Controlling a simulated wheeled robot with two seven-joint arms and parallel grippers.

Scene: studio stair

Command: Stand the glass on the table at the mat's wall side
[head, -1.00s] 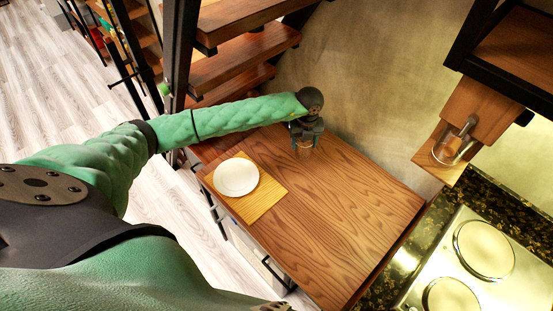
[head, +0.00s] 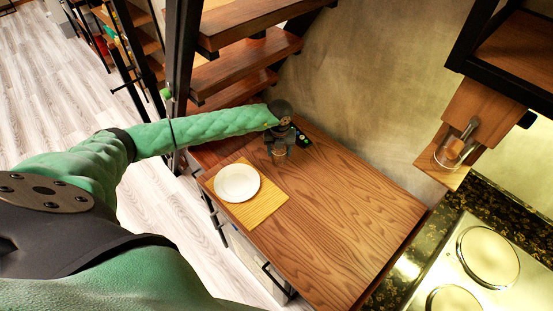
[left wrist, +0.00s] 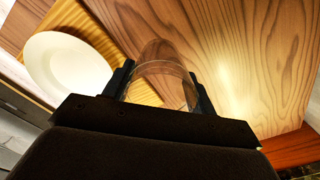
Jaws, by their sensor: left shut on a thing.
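My left gripper (head: 279,154) is shut on the clear glass (left wrist: 160,80), which shows between the two fingers in the left wrist view. In the head view the glass is mostly hidden under the gripper. I cannot tell whether its base touches the wooden table (head: 340,205). The gripper is just beyond the far corner of the yellow mat (head: 262,207), on the side toward the wall (head: 345,90). A white plate (head: 237,183) lies on the mat; it also shows in the left wrist view (left wrist: 68,70). My right gripper is out of view.
A small dark object with coloured spots (head: 302,137) lies by the wall, close to my left gripper. Wooden stairs (head: 245,65) rise behind the arm. The table's right half is clear. A cooktop (head: 485,265) stands at the lower right, below a wooden shelf (head: 440,165).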

